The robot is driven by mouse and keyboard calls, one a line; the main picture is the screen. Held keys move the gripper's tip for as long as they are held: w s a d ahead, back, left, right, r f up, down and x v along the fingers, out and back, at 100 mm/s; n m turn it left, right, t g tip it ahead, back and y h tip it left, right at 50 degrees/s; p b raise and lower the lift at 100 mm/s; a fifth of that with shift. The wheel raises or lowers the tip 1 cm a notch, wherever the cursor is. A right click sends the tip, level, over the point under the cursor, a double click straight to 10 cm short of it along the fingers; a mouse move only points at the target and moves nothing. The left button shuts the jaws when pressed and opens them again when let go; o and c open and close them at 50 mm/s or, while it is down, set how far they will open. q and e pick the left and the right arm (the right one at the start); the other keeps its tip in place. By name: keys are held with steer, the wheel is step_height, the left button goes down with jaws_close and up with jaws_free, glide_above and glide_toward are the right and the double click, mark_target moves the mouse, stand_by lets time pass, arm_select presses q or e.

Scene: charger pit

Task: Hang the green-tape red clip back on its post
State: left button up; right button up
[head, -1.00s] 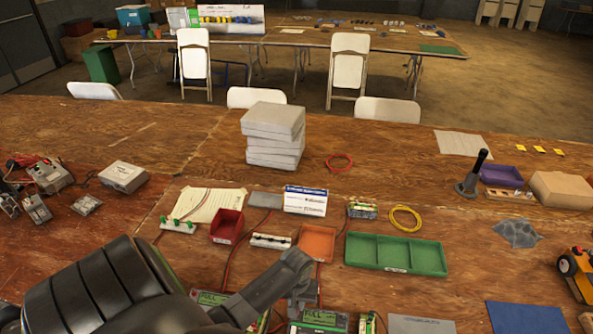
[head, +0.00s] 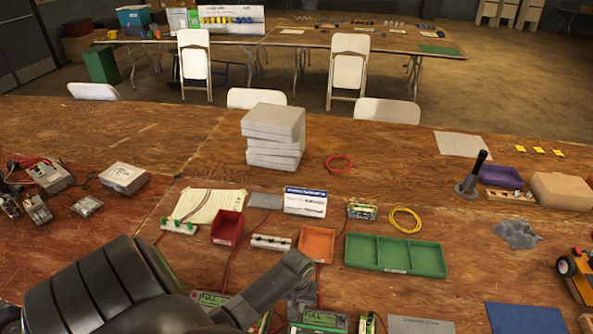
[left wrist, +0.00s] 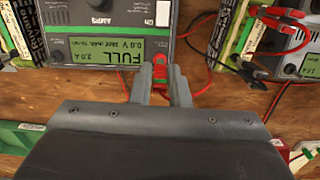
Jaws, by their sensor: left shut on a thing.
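My left gripper (left wrist: 162,84) is shut on a small red clip (left wrist: 160,70) with a bit of green between the fingers, in the left wrist view. The clip is just in front of the near face of a grey charger (left wrist: 85,72), whose green screen reads FULL. A red cable runs to the right of the fingers. In the head view my left gripper (head: 303,306) is low in the middle, over the chargers, and the clip is too small to make out there. I cannot make out the clip's post. My right gripper is not in view.
A second charger (left wrist: 293,62) at the right of the wrist view has red and black clips (left wrist: 270,22) on it. In the head view, an orange tray (head: 317,242), a white strip (head: 271,242) and a green divided tray (head: 395,257) lie beyond the gripper.

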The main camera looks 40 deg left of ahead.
arm_select(q)
steer(key=shift+p, duration=0.35)
stand_by(0.5)
steer(key=o, duration=0.8)
steer(key=shift+o, duration=0.2)
steer(key=shift+o, duration=1)
steer(key=shift+r+p, duration=0.55)
steer(key=shift+r, duration=3.2)
